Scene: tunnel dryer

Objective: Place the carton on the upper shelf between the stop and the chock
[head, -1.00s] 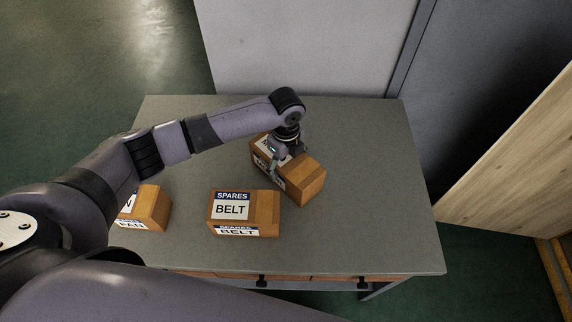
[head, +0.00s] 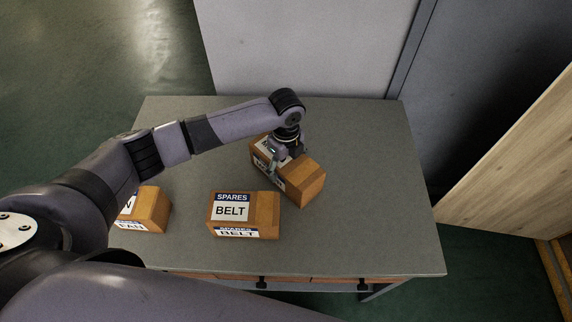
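A brown carton (head: 308,184) stands at an angle toward the back right of the grey table, with its label partly hidden. My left gripper (head: 286,160) is over this carton from above, with its fingers down around the upper part of the carton. Whether the fingers press on it cannot be told. A second carton (head: 264,208), marked SPARES BELT, lies nearer the front. A third carton (head: 154,208), with FAN on its label, is at the left, partly hidden by my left arm. The upper shelf, the stop and the chock are not in view. My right gripper is not in view.
The grey table (head: 380,220) has free room on its right side and along the back. A pale panel (head: 310,45) stands behind it. A wooden board (head: 520,150) leans in at the right. Green floor (head: 90,60) shows at the left.

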